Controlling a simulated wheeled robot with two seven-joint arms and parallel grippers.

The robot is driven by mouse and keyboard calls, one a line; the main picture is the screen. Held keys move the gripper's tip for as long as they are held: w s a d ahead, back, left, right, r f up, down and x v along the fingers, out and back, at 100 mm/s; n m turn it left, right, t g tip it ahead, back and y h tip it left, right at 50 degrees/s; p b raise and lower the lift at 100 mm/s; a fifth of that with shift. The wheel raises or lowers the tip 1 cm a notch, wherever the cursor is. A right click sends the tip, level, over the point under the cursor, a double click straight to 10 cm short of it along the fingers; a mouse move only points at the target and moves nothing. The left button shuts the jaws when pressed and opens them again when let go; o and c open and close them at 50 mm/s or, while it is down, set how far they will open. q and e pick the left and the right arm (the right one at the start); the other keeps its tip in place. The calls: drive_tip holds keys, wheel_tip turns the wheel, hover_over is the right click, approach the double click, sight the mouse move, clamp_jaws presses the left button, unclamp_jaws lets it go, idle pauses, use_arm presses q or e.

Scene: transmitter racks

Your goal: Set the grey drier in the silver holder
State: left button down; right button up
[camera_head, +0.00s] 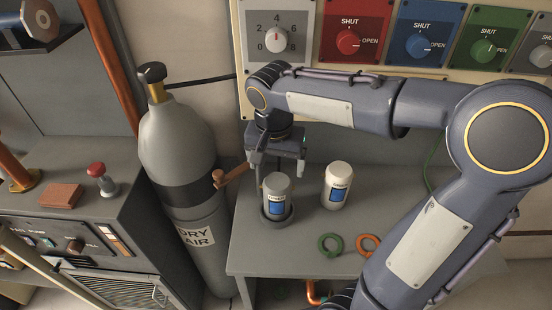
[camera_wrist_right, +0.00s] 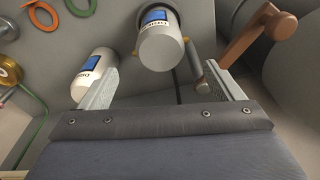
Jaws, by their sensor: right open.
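The grey drier (camera_head: 278,188), a capped canister with a blue label, stands upright in a dark grey ring-shaped holder (camera_head: 277,216) on the grey bench. The holder looks dark rather than bright silver. My right gripper (camera_head: 278,167) is just above the drier, pointing down, its fingers apart. In the right wrist view the grey drier (camera_wrist_right: 163,48) is ahead of the open right gripper (camera_wrist_right: 161,67), between the finger lines, with nothing gripped. A cream-white canister (camera_head: 338,186) with a similar label stands to the right; it also shows in the wrist view (camera_wrist_right: 92,76). My left gripper is not in view.
A brown lever handle (camera_head: 232,175) sticks out close to the left of the holder. A large grey dry-air cylinder (camera_head: 178,140) stands left of the bench (camera_head: 255,255). A green ring (camera_head: 330,246) and an orange ring (camera_head: 368,245) lie in front. Coloured switch panels line the wall.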

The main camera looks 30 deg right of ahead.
drive_tip(key=shift+r, duration=0.45)
drive_tip(key=s+a+f+n+t+y, duration=0.1)
drive_tip(key=s+n+t+y, duration=0.1)
drive_tip(key=s, duration=0.6)
drive_tip(key=s+a+f+n+t+y, duration=0.2)
drive_tip(key=s+n, duration=0.3)
drive_tip(key=s, duration=0.3)
drive_tip(key=shift+a+t+y, duration=0.2)
drive_tip(key=shift+t+y, duration=0.1)
drive_tip(key=shift+y, duration=0.1)
